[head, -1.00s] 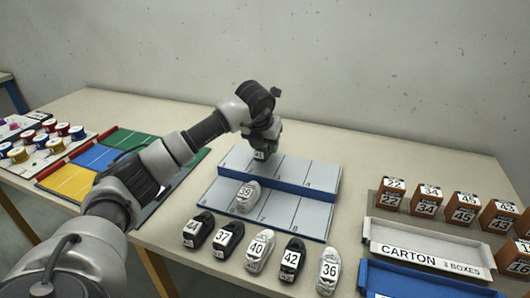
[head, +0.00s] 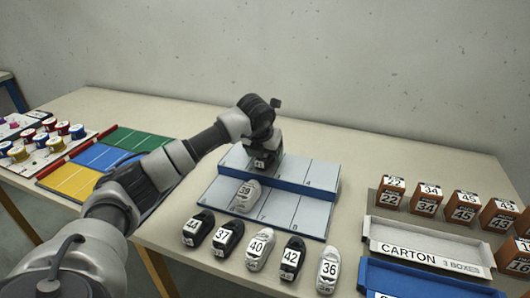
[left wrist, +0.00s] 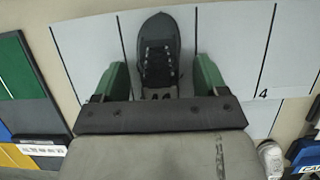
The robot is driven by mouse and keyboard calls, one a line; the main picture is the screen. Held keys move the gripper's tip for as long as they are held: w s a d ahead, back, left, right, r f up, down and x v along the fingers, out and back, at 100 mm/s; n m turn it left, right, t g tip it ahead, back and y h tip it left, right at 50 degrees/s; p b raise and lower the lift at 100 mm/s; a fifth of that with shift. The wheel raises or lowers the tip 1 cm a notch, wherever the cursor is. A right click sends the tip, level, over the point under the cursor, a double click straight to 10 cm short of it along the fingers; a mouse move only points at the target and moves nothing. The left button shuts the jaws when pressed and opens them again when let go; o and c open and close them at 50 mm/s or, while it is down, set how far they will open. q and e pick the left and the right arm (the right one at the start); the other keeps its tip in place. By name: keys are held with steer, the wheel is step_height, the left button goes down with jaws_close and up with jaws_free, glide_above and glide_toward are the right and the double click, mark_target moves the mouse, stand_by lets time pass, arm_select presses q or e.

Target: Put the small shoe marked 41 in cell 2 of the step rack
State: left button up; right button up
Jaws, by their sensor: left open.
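The small dark shoe marked 41 (head: 261,164) is at the upper step of the step rack (head: 315,232). In the left wrist view the shoe (left wrist: 158,50) lies between two dividing lines, in the second cell from the left, toe pointing away. My left gripper (head: 264,152) is directly over it. In the left wrist view its green fingers (left wrist: 160,80) stand open on both sides of the shoe, with gaps. The shoe's heel end is partly hidden by the gripper. My right gripper is not in view.
A pale shoe marked 39 (head: 246,195) lies on the lower step. Several shoes, including 40 (head: 260,249), stand in a row before the rack. Orange boxes (head: 429,200) and a carton tray (head: 424,248) are at the right. Coloured panels (head: 99,157) lie at the left.

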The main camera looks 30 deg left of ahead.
arm_select(q)
steer(key=shift+r, duration=0.25)
steer(key=v, duration=1.2)
steer(key=shift+s+f, duration=0.1)
steer(key=shift+f, duration=0.05)
